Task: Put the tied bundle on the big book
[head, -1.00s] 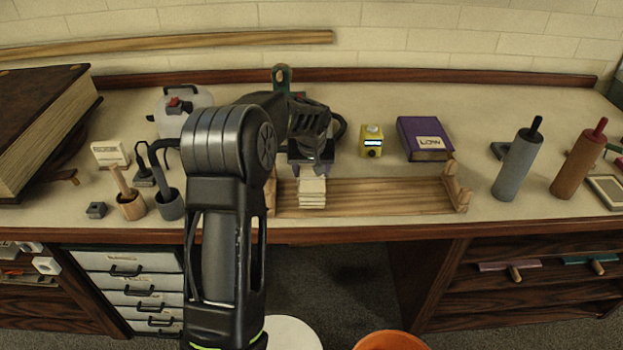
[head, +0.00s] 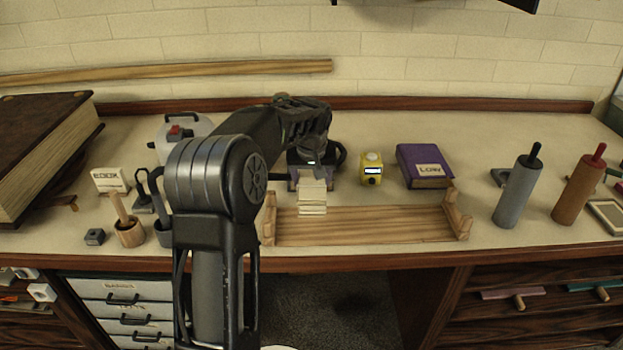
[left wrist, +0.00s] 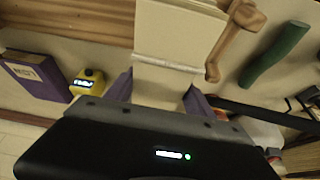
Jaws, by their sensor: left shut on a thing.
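The tied bundle (head: 312,198) is a cream stack with a pale band across it, also large in the left wrist view (left wrist: 178,30). My left gripper (head: 311,174) is shut on its upper end and holds it hanging at the back edge of the wooden rack. In the left wrist view the bundle is between the fingers (left wrist: 160,90). The big book (head: 72,150) is brown with thick cream pages, at the far left of the bench, well away from the gripper. Its left part is cut off. My right gripper is out of view.
A wooden rack (head: 365,228) lies at the bench front. A purple book (head: 422,160) and a yellow device (head: 371,170) stand right of the bundle. A white jug (head: 190,128), a sign (head: 110,180) and tool pots (head: 130,235) stand between the bundle and the big book.

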